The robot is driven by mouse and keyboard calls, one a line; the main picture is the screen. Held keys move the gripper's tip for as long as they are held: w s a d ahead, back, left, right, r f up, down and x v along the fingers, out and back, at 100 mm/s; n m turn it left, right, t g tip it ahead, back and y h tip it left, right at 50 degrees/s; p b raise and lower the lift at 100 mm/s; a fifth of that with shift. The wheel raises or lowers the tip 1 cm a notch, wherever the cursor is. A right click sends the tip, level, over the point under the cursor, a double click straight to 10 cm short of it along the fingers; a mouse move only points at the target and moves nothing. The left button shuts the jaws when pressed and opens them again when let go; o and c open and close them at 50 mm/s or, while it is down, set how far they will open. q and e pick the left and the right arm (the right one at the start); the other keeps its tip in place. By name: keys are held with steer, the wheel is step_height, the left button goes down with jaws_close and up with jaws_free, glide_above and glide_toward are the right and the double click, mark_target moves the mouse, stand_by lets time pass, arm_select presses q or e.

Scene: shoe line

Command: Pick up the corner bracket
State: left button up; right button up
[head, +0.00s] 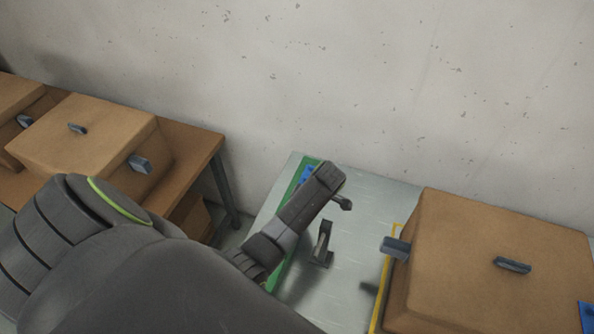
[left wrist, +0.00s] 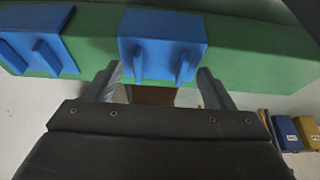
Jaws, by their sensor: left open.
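I see no part that is clearly the corner bracket. In the left wrist view, a blue piece (left wrist: 163,32) with two raised ribs sits on a green bar, facing my left gripper (left wrist: 158,72). My gripper is open, its two grey fingers wide apart on either side of the ribs, with nothing seen gripped. A second ribbed blue piece (left wrist: 38,50) is to the left. In the head view, my left gripper is over the table's left side. A grey angled piece (head: 322,244) shows beside it; I cannot tell whether it is a bracket or my finger. My right gripper is not seen.
The pale table (head: 345,275) has a green strip (head: 293,193) along its left edge. A brown box (head: 500,245) with grey tabs stands at the right by a yellow strip (head: 379,305). More brown boxes (head: 90,125) stand on a brown table at the left. A wall rises behind.

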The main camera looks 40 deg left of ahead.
arm_select(q)
steer(key=c, duration=1.1)
steer(key=shift+r, duration=0.1)
